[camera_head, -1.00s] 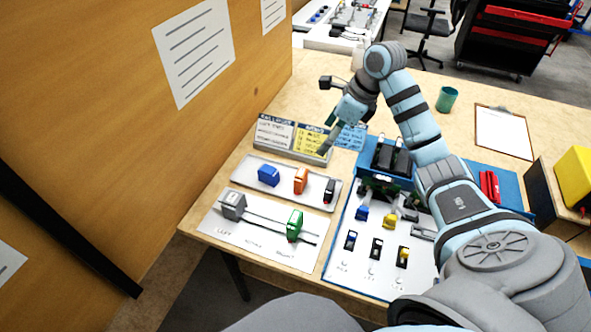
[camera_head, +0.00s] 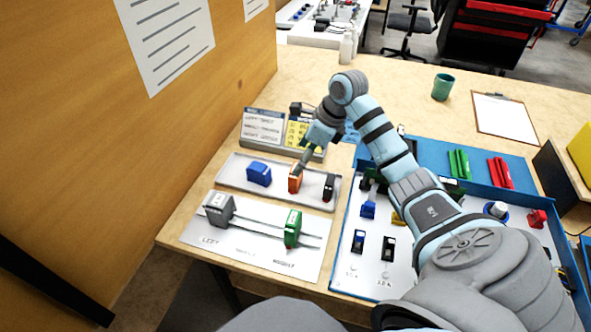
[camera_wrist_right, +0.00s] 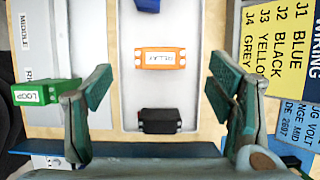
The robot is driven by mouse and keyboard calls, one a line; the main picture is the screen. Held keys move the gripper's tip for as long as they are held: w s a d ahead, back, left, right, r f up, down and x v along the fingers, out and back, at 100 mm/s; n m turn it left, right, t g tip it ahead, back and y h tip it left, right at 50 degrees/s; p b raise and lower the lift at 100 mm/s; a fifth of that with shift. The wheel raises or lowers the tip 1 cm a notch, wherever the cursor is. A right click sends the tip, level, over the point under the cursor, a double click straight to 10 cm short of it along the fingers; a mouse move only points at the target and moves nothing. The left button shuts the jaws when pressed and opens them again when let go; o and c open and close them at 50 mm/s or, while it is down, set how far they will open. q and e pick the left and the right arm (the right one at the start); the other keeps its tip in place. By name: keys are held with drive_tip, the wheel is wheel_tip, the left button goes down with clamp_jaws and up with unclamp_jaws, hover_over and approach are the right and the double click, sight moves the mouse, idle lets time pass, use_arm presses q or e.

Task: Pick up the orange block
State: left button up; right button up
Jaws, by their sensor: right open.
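The orange block (camera_head: 295,182) stands in the light tray, between a blue block (camera_head: 259,173) and a black block (camera_head: 328,187). In the right wrist view the orange block (camera_wrist_right: 160,58) lies across the tray with a label reading RELAY on top. My right gripper (camera_head: 302,165) is at the orange block in the head view and partly covers it. In the wrist view its two fingers (camera_wrist_right: 160,88) are wide apart and empty, with the orange block centred ahead of the gap. I cannot tell the exact height between them. My left gripper is not in view.
The tray (camera_head: 228,184) has a low rim. In front is a white panel (camera_head: 205,238) with a grey block (camera_head: 219,208) and a green block (camera_head: 292,228) on rails. Label cards (camera_head: 262,127) stand behind. A blue-edged board (camera_head: 358,280) with several parts lies to the right.

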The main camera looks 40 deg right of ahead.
sight(291, 175)
drive_tip(key=b+x, duration=0.1)
drive_tip(key=x, duration=0.8)
drive_tip(key=shift+f, duration=0.1)
drive_tip(key=c, duration=1.3)
drive_tip(key=shift+r, duration=0.2)
wheel_tip(291, 175, up, 20)
drive_tip(key=p, duration=0.5)
drive_tip(key=shift+f+p, duration=0.1)
drive_tip(key=shift+p, duration=0.3)
